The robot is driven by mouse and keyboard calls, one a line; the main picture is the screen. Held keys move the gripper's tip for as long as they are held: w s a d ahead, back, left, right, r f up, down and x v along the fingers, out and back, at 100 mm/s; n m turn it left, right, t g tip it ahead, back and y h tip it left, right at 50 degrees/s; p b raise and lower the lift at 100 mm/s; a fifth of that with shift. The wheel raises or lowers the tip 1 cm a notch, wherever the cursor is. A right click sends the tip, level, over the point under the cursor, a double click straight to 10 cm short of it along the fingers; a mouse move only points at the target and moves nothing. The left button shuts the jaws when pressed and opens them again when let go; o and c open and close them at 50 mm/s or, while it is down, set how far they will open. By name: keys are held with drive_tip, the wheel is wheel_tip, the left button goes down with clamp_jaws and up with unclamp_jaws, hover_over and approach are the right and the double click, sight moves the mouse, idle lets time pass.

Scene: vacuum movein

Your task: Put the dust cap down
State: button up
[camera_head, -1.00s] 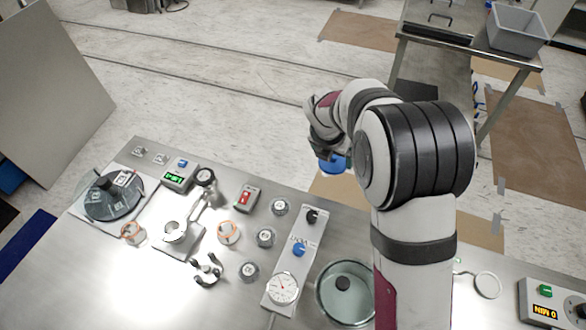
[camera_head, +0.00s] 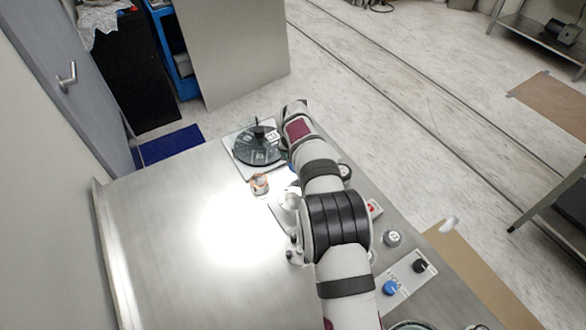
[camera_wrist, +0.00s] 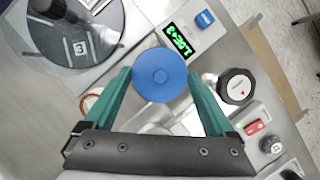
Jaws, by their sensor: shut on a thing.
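The dust cap is a round blue disc (camera_wrist: 160,75) with a small raised centre. My gripper (camera_wrist: 160,84) is shut on it, with one teal finger at each side, in the wrist view. The cap lies in front of the green-lit display box (camera_wrist: 182,38) and right of a dark round plate (camera_wrist: 84,38). How high it is above the bench cannot be told. In the head view my arm reaches toward the plate (camera_head: 258,152) at the bench's far end, and its links hide the gripper's fingers.
On the steel bench (camera_head: 160,240), an orange-ringed part (camera_head: 260,183) stands near the plate. A round black-and-white part (camera_wrist: 235,87) and a red switch box (camera_wrist: 256,118) are right of the gripper. The bench's left side is bare.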

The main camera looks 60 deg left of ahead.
drive_tip(key=shift+s+a+f, duration=0.7)
drive_tip(key=shift+a+f, duration=0.1)
drive_tip(key=shift+a, duration=0.2)
drive_tip(key=shift+f, duration=1.95)
drive_tip(key=o, duration=1.1)
drive_tip(key=shift+f, duration=0.15)
